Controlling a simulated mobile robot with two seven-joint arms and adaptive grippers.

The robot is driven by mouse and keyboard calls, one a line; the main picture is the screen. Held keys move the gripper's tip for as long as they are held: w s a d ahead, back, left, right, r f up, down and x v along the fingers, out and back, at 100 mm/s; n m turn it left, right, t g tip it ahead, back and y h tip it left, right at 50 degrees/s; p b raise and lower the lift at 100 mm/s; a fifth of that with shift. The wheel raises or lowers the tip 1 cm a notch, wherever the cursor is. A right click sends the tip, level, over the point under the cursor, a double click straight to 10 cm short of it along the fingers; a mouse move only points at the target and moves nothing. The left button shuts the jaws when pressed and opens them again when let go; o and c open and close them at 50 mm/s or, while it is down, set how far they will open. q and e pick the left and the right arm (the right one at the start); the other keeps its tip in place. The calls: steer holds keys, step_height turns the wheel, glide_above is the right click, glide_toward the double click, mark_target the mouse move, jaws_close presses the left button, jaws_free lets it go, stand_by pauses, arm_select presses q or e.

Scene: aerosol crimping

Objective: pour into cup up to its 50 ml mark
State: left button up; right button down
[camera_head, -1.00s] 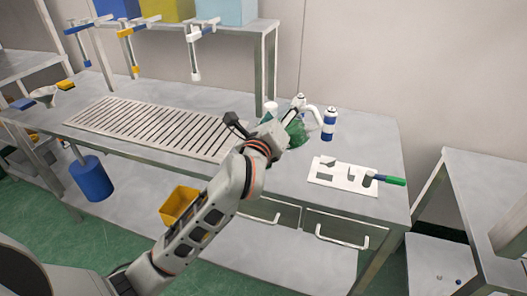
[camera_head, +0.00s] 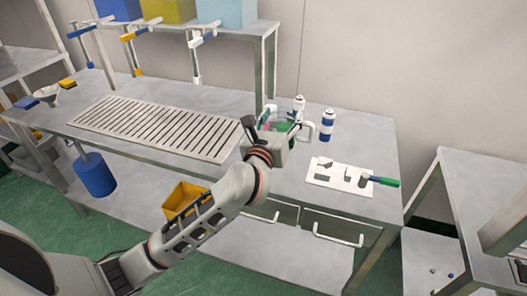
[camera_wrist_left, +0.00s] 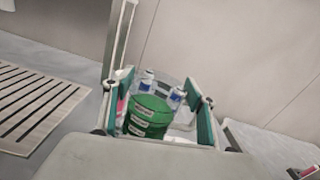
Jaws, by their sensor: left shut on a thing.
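My left gripper (camera_head: 284,132) is shut on a clear vessel. Its transparent rim (camera_wrist_left: 174,80) shows between the green-padded fingers in the left wrist view. A green mass with white labels or marks (camera_wrist_left: 148,117) shows low between the fingers; I cannot tell if it is liquid inside the vessel or a thing behind it. Green also shows between the fingers in the head view. I cannot make out a separate cup or a 50 ml mark; the gripper may hide them. My right gripper is not in view.
Two white-and-blue cans (camera_head: 327,124) stand just beyond the gripper. A white cut-out plate (camera_head: 331,180) with a green-handled tool (camera_head: 384,181) lies to the right. A slotted grate (camera_head: 150,127) lies left. A pink item (camera_wrist_left: 121,104) is beside the left finger. Bare bench lies around the plate.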

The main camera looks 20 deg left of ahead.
arm_select(q)
steer(key=shift+r, duration=2.55)
steer(key=shift+s+f, duration=0.1)
